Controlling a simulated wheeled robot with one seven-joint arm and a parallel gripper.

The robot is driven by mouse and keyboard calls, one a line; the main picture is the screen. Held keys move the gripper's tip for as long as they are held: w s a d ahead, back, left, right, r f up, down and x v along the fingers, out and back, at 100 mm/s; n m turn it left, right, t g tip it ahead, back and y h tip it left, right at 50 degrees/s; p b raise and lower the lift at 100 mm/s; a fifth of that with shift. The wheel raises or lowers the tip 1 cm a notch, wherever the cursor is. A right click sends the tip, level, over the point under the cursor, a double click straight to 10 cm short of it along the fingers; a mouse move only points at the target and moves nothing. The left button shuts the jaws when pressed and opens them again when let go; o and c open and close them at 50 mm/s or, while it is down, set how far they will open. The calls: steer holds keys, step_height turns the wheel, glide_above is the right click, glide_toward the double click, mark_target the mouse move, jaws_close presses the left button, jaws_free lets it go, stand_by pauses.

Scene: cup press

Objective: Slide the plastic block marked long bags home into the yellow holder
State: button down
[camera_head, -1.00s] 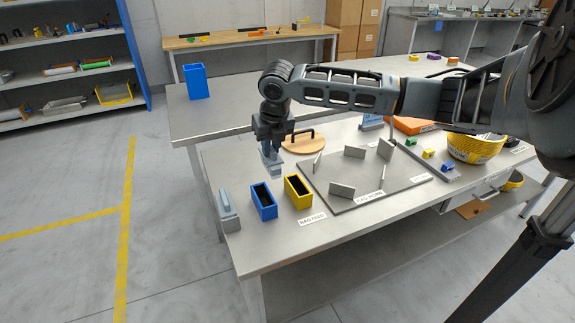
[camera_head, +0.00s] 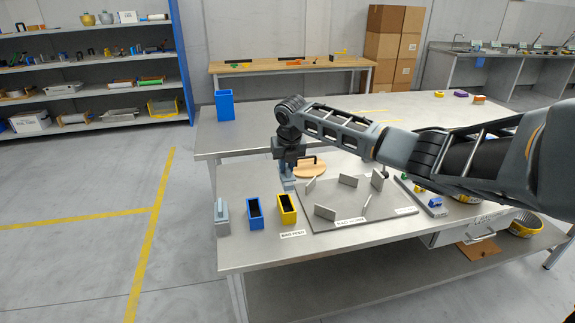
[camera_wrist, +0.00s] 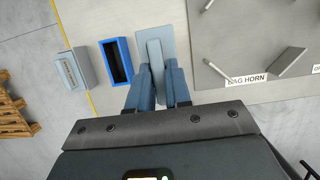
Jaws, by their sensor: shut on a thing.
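My gripper (camera_head: 288,165) is shut on a grey-blue plastic block (camera_wrist: 155,62), which also shows below the jaws in the head view (camera_head: 288,184). The block has a wide plate and a raised bar; I can read no marking on it. The yellow holder (camera_head: 287,207) stands upright on the table with a dark open top. In the head view the held block appears just above and behind it. In the wrist view the yellow holder does not show; the block covers the area right of the blue holder. I cannot tell whether block and holder touch.
A blue holder (camera_head: 255,212) stands left of the yellow one and is open and dark inside. A second grey block (camera_head: 222,215) stands at the table's left edge. A grey board (camera_head: 335,220) with upright plates lies right of the holders.

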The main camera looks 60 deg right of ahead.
mark_target(289, 176)
steer(key=shift+f+b, duration=1.65)
steer(key=shift+f, duration=1.25)
steer(key=shift+f+b, duration=1.45)
steer(key=shift+f, duration=1.6)
steer(key=c, duration=1)
jaws_free()
steer(key=shift+r, duration=0.1)
steer(key=shift+v, duration=3.8)
